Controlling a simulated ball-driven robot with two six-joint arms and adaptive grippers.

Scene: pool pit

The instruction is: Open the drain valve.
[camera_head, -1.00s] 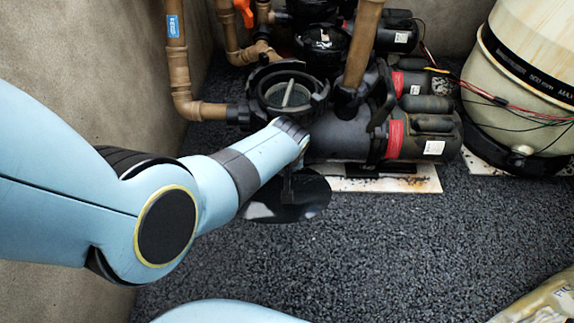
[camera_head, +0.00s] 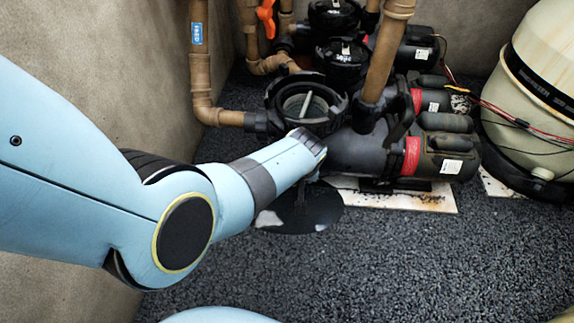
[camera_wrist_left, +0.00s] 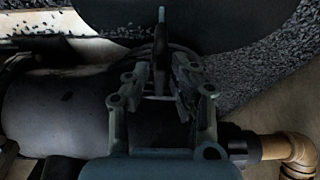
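An orange valve handle (camera_head: 265,17) sits on a brown pipe at the top of the head view. The frames do not tell whether it is the drain valve. My left gripper is hidden behind its wrist in the head view. My right gripper is out of view.
Black pumps with red bands (camera_head: 412,155) stand on white slabs (camera_head: 430,198) at the centre right. A large beige tank (camera_head: 545,90) stands at the right. A brown pipe (camera_head: 201,70) runs along the left wall. Dark gravel (camera_head: 400,265) in front is mostly clear.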

